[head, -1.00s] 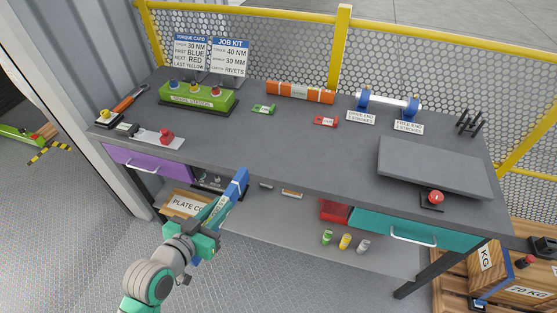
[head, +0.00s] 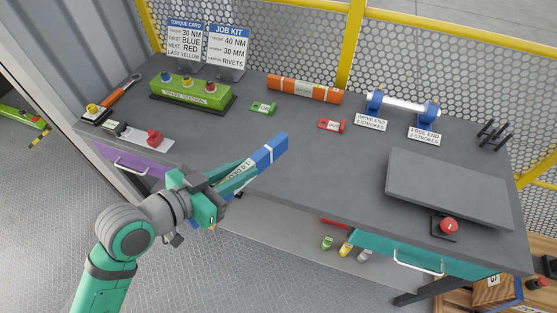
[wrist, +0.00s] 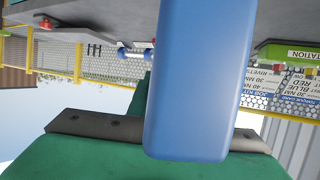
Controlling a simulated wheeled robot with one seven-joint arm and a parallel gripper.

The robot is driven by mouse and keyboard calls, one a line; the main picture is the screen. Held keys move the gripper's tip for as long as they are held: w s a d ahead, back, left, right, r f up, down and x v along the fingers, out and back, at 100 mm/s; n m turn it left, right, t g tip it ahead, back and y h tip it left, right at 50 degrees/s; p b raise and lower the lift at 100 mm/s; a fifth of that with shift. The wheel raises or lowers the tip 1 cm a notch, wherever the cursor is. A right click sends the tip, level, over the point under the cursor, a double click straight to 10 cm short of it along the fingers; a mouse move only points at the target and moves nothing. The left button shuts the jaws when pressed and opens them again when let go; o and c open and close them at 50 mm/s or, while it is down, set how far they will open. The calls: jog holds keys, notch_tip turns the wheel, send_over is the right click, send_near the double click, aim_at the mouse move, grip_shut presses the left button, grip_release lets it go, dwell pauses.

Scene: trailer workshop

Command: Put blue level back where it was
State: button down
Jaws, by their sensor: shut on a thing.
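A blue level (head: 266,155) with pale bands is held in my gripper (head: 222,188), in front of and above the near edge of the workbench (head: 300,180). It is tilted, its far end pointing up and right over the bench top. My gripper is shut on the level. In the wrist view the blue level (wrist: 200,80) fills the middle and hides much of the scene behind it. An orange level-like bar (head: 305,89) lies at the back of the bench against the mesh.
A green spare station (head: 190,95), small green (head: 263,108) and red (head: 332,125) tagged pieces and a grey raised plate (head: 448,188) with a red button (head: 448,226) occupy the bench. The middle of the top is clear. A teal drawer (head: 420,255) sits below the right front.

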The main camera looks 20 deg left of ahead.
jog(key=w+d+f, duration=0.1)
jog(key=w+f, duration=0.2)
jog(key=w, duration=0.1)
jog(key=w+d+f, duration=0.1)
jog(key=w+f, duration=0.2)
jog(key=w, duration=0.2)
jog(key=w+d+f, duration=0.1)
jog(key=w+f, duration=0.2)
jog(key=w, duration=0.1)
jog(key=shift+w+f, duration=0.1)
jog(key=shift+w, duration=0.05)
jog(key=shift+w+d+f, duration=0.1)
jog(key=shift+w+f, duration=0.05)
jog(key=shift+f, duration=0.8)
jog(key=shift+w+f, duration=0.1)
jog(key=shift+f, duration=0.85)
jog(key=c, duration=1.6)
grip_release()
